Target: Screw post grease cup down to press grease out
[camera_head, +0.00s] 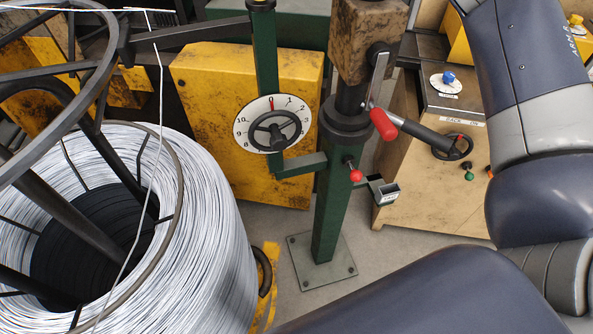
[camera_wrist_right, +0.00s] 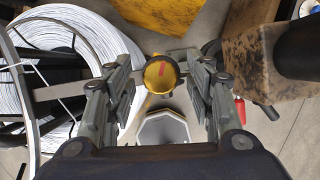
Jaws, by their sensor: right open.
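My right gripper is outside the head view. My left gripper is in neither view.
A large wire coil (camera_head: 205,250) under a dark ring frame fills the left. A thicker green post (camera_head: 335,205) carries a red-handled lever (camera_head: 382,124) and a worn block (camera_head: 367,40). Yellow machinery (camera_head: 200,75) stands behind; a beige control cabinet (camera_head: 415,195) stands right.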

